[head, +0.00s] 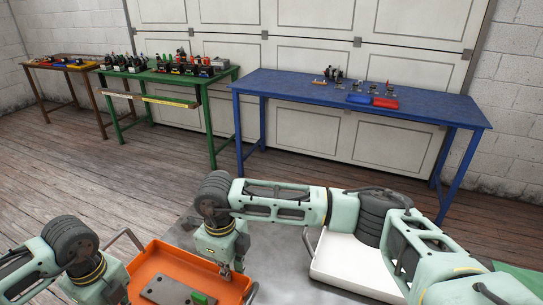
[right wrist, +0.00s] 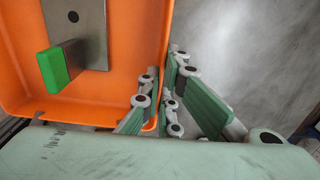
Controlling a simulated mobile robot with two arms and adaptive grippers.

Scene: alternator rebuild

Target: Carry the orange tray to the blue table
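The orange tray (head: 152,257) is at the bottom of the head view, in front of me. A grey metal plate (head: 170,290) with holes and a green block (head: 199,298) lie in it. They also show in the right wrist view: the tray (right wrist: 110,85), the plate (right wrist: 85,25) and the green block (right wrist: 53,70). My right gripper (right wrist: 164,85) has one finger inside the tray wall and one outside, close together, and looks shut on the wall. My left gripper (head: 120,294) is by the tray's left side; its fingertips are hidden. The blue table (head: 270,84) stands across the room.
The blue table bears a blue bin (head: 359,98), a red bin (head: 385,102) and small parts; its right part is clear. A green table (head: 152,76) and a brown table (head: 62,66) stand left. A white tray (head: 350,262) lies right of the orange one. Open wooden floor lies between.

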